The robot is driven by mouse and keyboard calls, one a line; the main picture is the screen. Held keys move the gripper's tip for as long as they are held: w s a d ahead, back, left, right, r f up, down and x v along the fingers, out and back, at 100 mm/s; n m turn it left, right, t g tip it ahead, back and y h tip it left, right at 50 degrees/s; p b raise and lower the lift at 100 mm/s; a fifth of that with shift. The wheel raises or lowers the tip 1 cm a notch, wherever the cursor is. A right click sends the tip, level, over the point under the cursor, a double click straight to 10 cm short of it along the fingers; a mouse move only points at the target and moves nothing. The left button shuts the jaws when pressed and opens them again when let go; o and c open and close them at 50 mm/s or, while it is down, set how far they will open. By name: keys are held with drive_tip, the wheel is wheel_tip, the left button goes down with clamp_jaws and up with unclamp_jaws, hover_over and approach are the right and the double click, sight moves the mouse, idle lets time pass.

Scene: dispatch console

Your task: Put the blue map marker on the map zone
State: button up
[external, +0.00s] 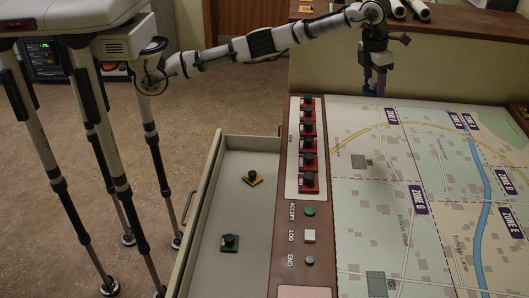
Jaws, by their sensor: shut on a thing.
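My gripper (374,87) hangs down from the arm at the far left part of the map and is shut on the blue map marker. Only a small blue edge of the blue map marker (369,93) shows below the fingers; the rest is hidden. I cannot tell whether it touches the surface. The map (350,215) lies flat on the console, with purple zone labels, among them one (419,200) near the middle and one (392,117) nearer the gripper.
Several red-based pieces (308,160) line a strip beside the map, with buttons (309,236) below. Rolled tubes (420,10) lie on the counter behind. The map is clear.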

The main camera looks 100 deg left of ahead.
sight(362, 154)
wheel_tip(362, 154, down, 22)
drive_tip(key=p, duration=0.2)
drive_tip(key=shift+f+p, duration=0.1)
drive_tip(key=shift+p, duration=0.25)
drive_tip(key=shift+f, duration=0.15)
drive_tip(key=o, duration=1)
drive_tip(key=shift+c, duration=0.2)
